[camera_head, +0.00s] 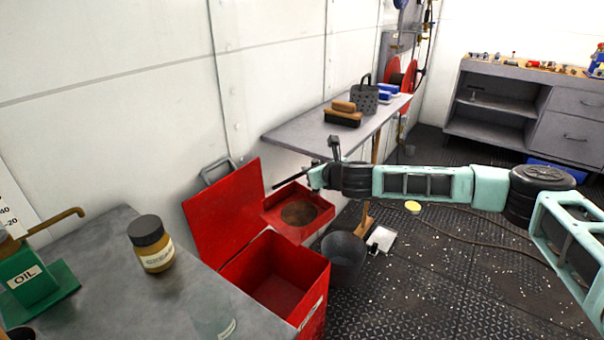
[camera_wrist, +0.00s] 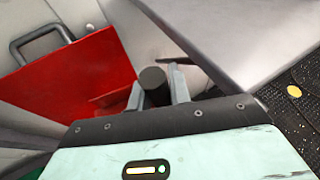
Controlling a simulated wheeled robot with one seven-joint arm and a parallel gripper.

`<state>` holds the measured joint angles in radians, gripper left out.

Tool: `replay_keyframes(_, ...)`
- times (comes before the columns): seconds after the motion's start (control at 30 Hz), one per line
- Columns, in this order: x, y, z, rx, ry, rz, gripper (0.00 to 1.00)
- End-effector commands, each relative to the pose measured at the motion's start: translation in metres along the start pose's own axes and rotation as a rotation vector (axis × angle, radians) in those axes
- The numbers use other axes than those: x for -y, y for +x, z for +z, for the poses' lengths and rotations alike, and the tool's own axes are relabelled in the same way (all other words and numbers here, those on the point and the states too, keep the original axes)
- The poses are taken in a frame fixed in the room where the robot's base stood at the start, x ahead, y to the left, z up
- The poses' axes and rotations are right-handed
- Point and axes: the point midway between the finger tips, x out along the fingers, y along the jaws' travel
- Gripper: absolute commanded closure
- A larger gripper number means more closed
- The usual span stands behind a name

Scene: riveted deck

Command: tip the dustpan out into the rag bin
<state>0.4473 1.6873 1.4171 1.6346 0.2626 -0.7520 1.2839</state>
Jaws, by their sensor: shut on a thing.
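My gripper (camera_head: 316,176) is shut on a dark round handle (camera_wrist: 153,78), seen nearly end-on in the wrist view. A red dustpan (camera_head: 327,214) shows just below the gripper in the head view, looking roughly level, with a brown heap in it. How the handle joins the pan is hidden. The rag bin appears to be the open red box (camera_head: 314,293) at lower centre, its lid (camera_head: 225,212) raised on the left. The pan is behind the bin's opening, beside the lid, not above the opening. The lid also shows in the wrist view (camera_wrist: 70,75).
A grey bucket (camera_head: 345,262) stands right of the bin. A bench (camera_head: 115,290) with a grease jar (camera_head: 151,243) and green oil can (camera_head: 35,285) is at left. A shelf (camera_head: 300,133) with brushes is behind the gripper. Pale bits litter the floor.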

Motion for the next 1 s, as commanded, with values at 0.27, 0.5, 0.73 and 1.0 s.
replay_keyframes(0.27,-0.015,0.009,0.006,0.002,-0.018,-0.042,1.00)
replay_keyframes(0.5,-0.038,0.006,0.002,0.029,-0.150,-0.092,1.00)
replay_keyframes(0.73,-0.065,0.002,-0.002,0.060,-0.304,-0.155,1.00)
replay_keyframes(1.0,-0.094,-0.002,-0.004,0.091,-0.461,-0.220,1.00)
